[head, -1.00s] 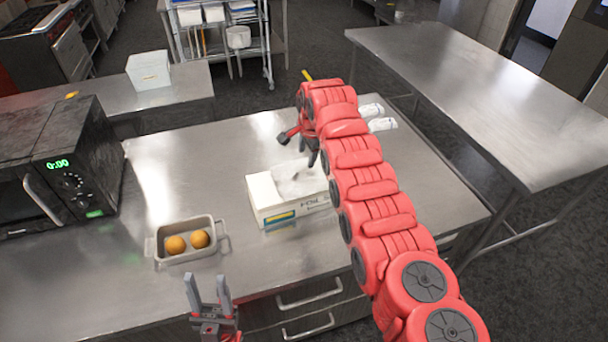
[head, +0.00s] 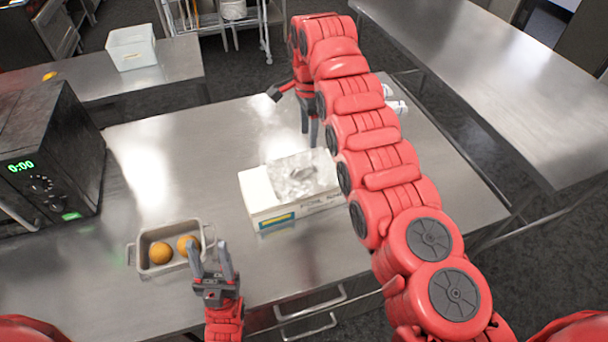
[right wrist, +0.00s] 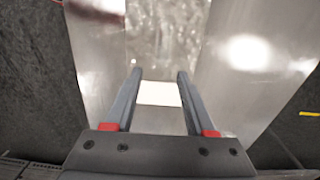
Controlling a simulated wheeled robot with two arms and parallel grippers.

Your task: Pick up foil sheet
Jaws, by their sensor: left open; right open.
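My left gripper (head: 209,248) is open and empty at the counter's front, overlapping the right edge of the baking tray in view.
A small baking tray (head: 152,233) with two orange balls (head: 160,253) stands left of the box. A black microwave (head: 70,140) is at the left. White items (head: 397,106) lie partly behind my right arm. Bare counter surrounds the box.

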